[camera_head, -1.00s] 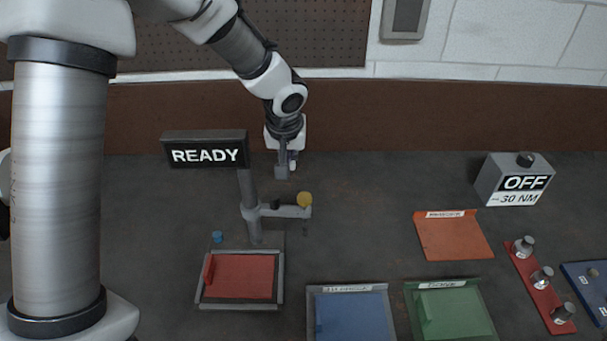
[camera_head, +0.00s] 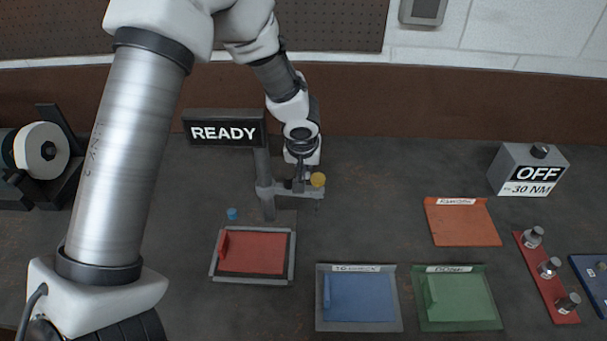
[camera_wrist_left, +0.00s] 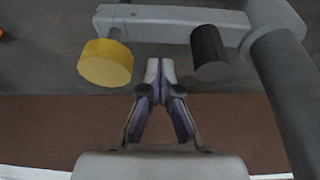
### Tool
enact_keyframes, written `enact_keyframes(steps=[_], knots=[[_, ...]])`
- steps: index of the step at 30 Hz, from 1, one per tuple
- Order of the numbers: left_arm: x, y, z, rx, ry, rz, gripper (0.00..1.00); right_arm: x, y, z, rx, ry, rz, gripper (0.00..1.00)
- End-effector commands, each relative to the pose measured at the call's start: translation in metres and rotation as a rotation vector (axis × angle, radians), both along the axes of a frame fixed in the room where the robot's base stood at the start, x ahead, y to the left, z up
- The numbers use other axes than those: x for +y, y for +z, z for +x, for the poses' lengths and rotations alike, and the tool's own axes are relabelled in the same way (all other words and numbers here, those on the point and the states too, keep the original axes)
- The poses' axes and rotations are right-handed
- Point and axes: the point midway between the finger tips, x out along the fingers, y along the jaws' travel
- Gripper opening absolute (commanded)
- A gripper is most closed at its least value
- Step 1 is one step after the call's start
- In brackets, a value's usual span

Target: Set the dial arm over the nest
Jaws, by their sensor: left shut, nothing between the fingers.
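The dial arm (camera_head: 274,192) is a grey bar reaching right from a post (camera_head: 264,165); it also shows in the left wrist view (camera_wrist_left: 175,24). It carries a yellow round dial (camera_head: 318,180) near its free end and a black peg (camera_wrist_left: 209,52) closer to the post. My left gripper (camera_head: 299,184) is shut and empty at the bar's far side. In the left wrist view its fingertips (camera_wrist_left: 159,70) lie between dial and peg, with visible gaps to both. The nest seems to be the grey frame (camera_head: 291,262) with a red plate (camera_head: 255,252); the arm is not over it.
A small blue cap (camera_head: 232,213) lies behind the frame. Blue (camera_head: 360,297), green (camera_head: 462,300) and orange (camera_head: 462,223) trays lie to the right, beside a red rack (camera_head: 548,278) and an OFF box (camera_head: 528,170).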

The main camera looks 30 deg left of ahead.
Motion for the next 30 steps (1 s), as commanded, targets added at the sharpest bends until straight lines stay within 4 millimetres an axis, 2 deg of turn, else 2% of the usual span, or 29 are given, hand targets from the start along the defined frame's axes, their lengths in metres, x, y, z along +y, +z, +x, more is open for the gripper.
enact_keyframes(steps=[3,6,30], knots=[[-0.006,-0.001,-0.012,0.0,-0.001,0.0,0.0,0.0,-0.004,0.0,0.0,0.0,0.0,0.4],[-0.008,-0.001,-0.017,0.0,0.0,0.0,0.0,0.0,-0.004,0.0,0.001,0.0,0.0,0.4],[-0.004,-0.001,-0.016,0.0,-0.061,-0.001,0.0,0.0,-0.007,0.0,0.0,0.0,0.0,0.4]])
